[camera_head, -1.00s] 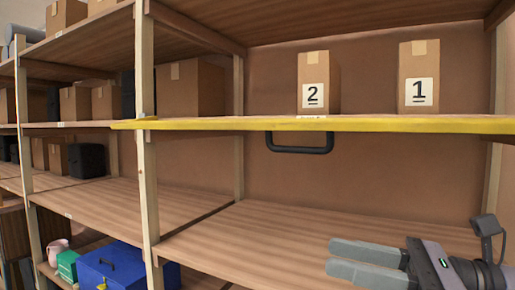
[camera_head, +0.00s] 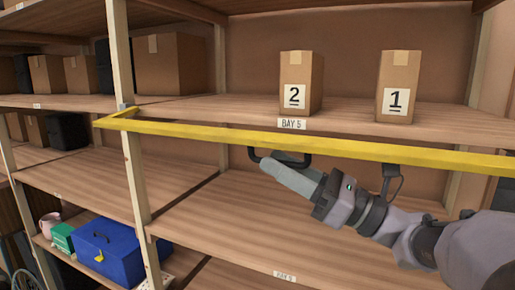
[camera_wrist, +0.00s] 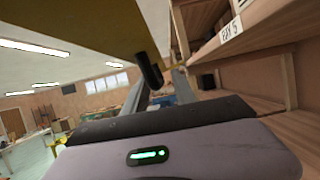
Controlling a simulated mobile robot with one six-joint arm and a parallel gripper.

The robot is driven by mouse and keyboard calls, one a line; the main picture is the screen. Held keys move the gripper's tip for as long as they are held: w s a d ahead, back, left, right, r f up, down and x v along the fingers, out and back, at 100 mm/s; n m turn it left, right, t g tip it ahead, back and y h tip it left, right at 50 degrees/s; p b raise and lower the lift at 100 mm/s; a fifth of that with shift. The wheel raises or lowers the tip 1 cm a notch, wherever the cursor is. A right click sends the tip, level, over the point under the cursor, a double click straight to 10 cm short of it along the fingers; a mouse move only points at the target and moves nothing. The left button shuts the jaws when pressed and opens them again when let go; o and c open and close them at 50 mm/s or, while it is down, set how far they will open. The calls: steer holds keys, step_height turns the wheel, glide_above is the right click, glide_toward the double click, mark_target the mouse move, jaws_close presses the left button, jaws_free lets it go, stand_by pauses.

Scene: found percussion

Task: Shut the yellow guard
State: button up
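The yellow guard (camera_head: 330,147) is a long bar standing out in front of the shelf, running across the bay from the left post. Its left end bends back toward that post. A black loop handle (camera_head: 304,163) hangs under the bar; it also shows in the wrist view (camera_wrist: 149,68). My gripper (camera_head: 275,165) is at the handle, coming from the lower right. In the wrist view its two fingers (camera_wrist: 158,88) are apart, with the handle seen between them or just beyond. I cannot tell whether they touch it.
Boxes marked 2 (camera_head: 300,85) and 1 (camera_head: 399,88) stand on the shelf behind the guard, above the BAY 5 label (camera_head: 292,124). The shelf below (camera_head: 235,215) is bare. A blue toolbox (camera_head: 108,255) sits lower left. A wooden post (camera_head: 134,170) stands left of my gripper.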

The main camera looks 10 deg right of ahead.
steer(key=shift+w+a+r, duration=0.2)
steer(key=shift+w+a, duration=0.05)
steer(key=shift+a, duration=0.2)
jaws_close()
stand_by(1.1)
